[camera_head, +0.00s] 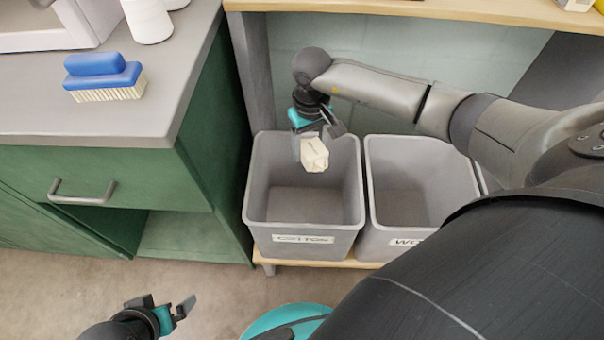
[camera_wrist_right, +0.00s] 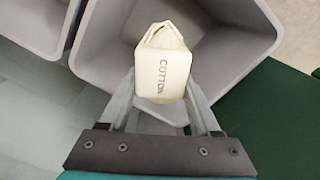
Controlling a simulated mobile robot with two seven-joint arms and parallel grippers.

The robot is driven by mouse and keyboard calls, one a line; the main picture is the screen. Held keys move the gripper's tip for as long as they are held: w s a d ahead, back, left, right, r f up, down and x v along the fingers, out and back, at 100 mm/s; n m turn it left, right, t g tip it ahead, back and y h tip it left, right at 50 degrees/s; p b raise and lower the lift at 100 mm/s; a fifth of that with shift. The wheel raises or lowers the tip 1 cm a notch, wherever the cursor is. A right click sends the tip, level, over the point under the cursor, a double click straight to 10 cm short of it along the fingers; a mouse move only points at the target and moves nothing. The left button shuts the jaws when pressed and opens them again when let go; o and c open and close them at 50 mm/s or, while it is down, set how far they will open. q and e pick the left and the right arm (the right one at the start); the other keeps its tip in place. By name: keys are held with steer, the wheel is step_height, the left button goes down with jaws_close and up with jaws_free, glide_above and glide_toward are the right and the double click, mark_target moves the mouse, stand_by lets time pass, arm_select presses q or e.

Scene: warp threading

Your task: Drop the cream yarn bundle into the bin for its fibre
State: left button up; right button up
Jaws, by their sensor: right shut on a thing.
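The cream yarn bundle (camera_head: 314,154) is held by my right gripper (camera_head: 318,140) above the grey bin labelled COTTON (camera_head: 304,239). In the right wrist view the bundle (camera_wrist_right: 163,75) shows the word COTTON and sits between the two fingers of my right gripper (camera_wrist_right: 164,100), with the bin's wall (camera_wrist_right: 110,70) around it below. A second grey bin (camera_head: 385,235), its label partly hidden and starting with WO, stands to the right. My left gripper (camera_head: 172,312) is low at the left, empty, with its fingers apart.
A green cabinet (camera_head: 110,180) with a grey top stands left of the bins. A blue brush (camera_head: 104,77) lies on that top. A wooden shelf (camera_head: 420,8) runs above and behind the bins. Both bins look empty where I see inside.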

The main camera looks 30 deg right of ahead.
arm_select(q)
steer(key=shift+r, duration=0.25)
arm_select(e)
steer(key=shift+f, duration=0.15)
steer(key=o, duration=1.4)
steer(key=shift+r, duration=0.3)
arm_select(q)
steer(key=s+f+g+p, duration=0.1)
steer(key=s+f+p, duration=0.1)
steer(key=f, duration=0.3)
steer(key=s+f+p, duration=0.2)
steer(key=f+p, duration=0.1)
steer(key=f, duration=0.3)
steer(key=shift+a+f+g+p, duration=0.15)
steer(key=shift+a+g+p, duration=0.15)
steer(key=shift+a+g, duration=0.1)
arm_select(e)
step_height(320, 180, up, 15)
steer(key=shift+f, duration=0.2)
arm_select(q)
steer(key=shift+s, duration=0.15)
arm_select(e)
steer(key=shift+s, duration=0.1)
